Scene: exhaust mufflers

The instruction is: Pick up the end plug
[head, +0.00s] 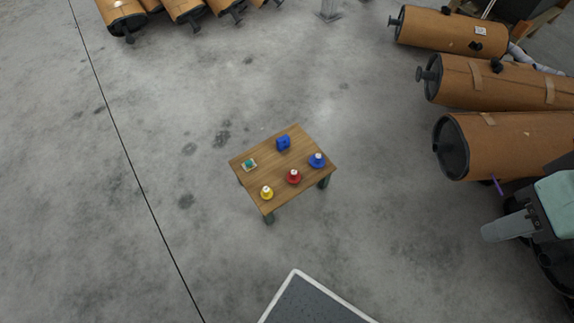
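A small wooden table (272,164) stands on the floor in the middle of the head view. On it are a yellow knobbed piece (267,193), a red one (294,177) and a larger blue one (317,161), each with a pale top. A blue block-like piece (283,143) and a small green piece on a pale square (249,164) are also on it. They are too small for me to tell which is the end plug.
Large brown mufflers with black ends lie at the right, including the nearest one (512,145); several more, such as this one (122,16), line the top left. Bare grey concrete floor surrounds the table, with a dark seam line at the left.

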